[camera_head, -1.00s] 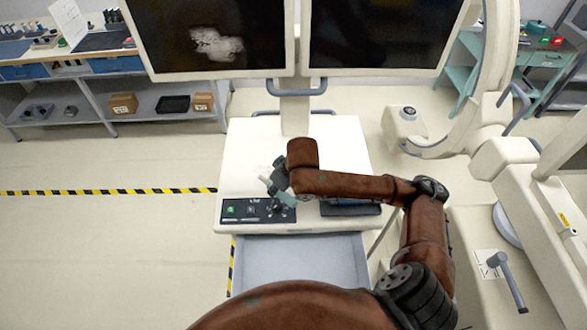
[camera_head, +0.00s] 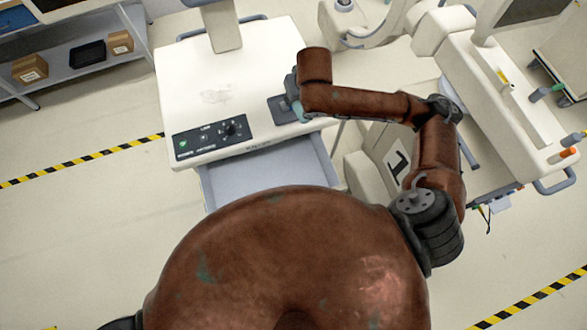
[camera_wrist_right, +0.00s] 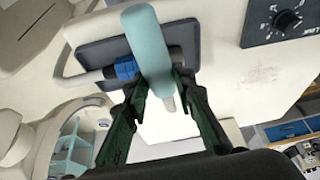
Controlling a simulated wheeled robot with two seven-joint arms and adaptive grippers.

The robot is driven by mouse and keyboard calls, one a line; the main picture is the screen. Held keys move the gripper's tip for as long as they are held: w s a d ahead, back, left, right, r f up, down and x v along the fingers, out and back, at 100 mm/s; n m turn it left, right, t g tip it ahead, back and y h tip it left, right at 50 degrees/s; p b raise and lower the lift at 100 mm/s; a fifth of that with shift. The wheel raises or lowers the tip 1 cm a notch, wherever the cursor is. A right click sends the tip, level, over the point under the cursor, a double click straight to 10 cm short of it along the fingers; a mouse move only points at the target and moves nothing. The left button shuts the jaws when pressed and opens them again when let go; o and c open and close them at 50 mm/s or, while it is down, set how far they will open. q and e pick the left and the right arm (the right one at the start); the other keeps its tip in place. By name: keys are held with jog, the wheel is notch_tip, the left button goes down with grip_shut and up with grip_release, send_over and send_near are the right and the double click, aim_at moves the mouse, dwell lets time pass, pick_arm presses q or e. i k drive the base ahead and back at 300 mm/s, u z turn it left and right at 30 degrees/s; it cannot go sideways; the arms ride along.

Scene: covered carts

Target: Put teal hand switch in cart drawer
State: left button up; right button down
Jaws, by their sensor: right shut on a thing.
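The teal hand switch (camera_wrist_right: 150,45) is between the fingers of my right gripper (camera_wrist_right: 158,88) in the wrist view, with a pale tip pointing back toward the palm. The gripper is shut on it. In the head view my right gripper (camera_head: 294,98) is over the right front part of the cart top, and only a bit of teal (camera_head: 299,112) shows beside it. The cart drawer (camera_head: 265,174) is pulled open below the front edge of the cart top. My body hides its near part, and its visible floor is bare. My left gripper is not in view.
The white cart (camera_head: 190,90) has a black control panel (camera_head: 212,137) at its front left. A dark blue pad (camera_wrist_right: 95,55) lies under the gripper. A white machine (camera_head: 490,85) stands to the right. Open floor (camera_head: 90,220) lies to the left.

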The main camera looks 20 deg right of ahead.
aim_at(269, 181)
jog(key=z, duration=0.95)
jog(key=k, duration=0.75)
jog(key=u, duration=1.3)
jog(key=i, duration=0.5)
